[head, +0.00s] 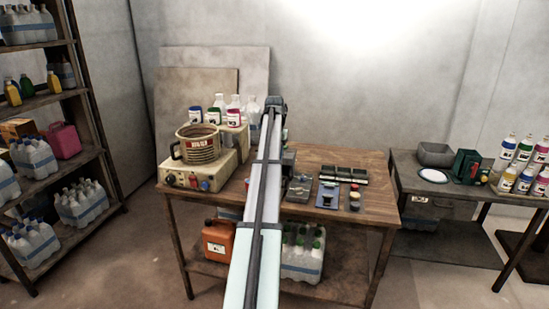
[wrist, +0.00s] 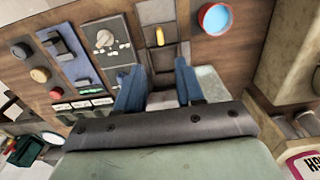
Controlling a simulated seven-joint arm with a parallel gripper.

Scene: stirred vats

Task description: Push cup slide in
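In the wrist view, my gripper (wrist: 157,76) points toward the wooden table with two blue fingers apart and nothing seen between them. A grey panel with an upright yellow lever (wrist: 160,36) lies just beyond the fingertips. In the head view, my arm covers the middle of the table and my fingers are hidden.
A beige vat (head: 198,145) stands on a control box (head: 197,176) at the table's left. A blue switch panel (head: 327,196) and a dial panel (wrist: 106,38) sit to the side. Bottles stand behind the vat. The wooden table's (head: 371,206) right end is partly clear.

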